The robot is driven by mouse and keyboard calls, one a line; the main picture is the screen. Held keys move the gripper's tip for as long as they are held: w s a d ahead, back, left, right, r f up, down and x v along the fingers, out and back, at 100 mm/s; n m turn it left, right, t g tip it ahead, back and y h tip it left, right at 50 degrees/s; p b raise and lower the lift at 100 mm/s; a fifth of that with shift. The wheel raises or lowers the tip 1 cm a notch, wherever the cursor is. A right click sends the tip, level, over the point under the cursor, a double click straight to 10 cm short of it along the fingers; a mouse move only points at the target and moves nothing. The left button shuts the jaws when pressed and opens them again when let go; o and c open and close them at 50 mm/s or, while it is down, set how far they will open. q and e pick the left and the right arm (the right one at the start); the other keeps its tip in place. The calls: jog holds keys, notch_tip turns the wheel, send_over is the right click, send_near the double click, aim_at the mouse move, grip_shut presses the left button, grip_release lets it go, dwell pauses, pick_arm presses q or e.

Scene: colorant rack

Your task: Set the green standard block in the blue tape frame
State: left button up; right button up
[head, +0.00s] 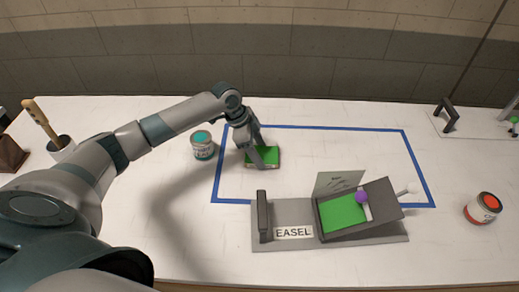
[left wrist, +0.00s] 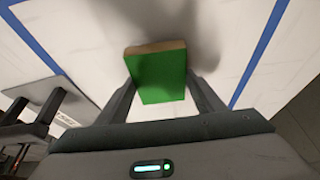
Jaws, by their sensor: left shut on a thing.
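The green standard block (head: 267,158) is at the left part of the area inside the blue tape frame (head: 290,128) on the white table. My left gripper (head: 261,156) is shut on the block. In the left wrist view the block (left wrist: 158,78), green with a tan edge, sits between the fingers of my left gripper (left wrist: 160,92). A shadow lies beyond it, and I cannot tell whether the block touches the table. The tape frame (left wrist: 262,45) also shows in the left wrist view. My right gripper is not in view.
The easel (head: 280,240) with a tilted green panel (head: 342,212) and a purple ball (head: 362,197) overlaps the frame's front edge. A teal-topped can (head: 203,146) stands just left of the frame. The frame's middle is clear.

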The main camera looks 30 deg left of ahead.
pick_arm(q)
jog(key=shift+f, duration=0.15)
jog(key=o, duration=1.1)
jog(key=b+v, duration=0.3)
jog(key=v, duration=0.9)
jog(key=shift+s, duration=0.1)
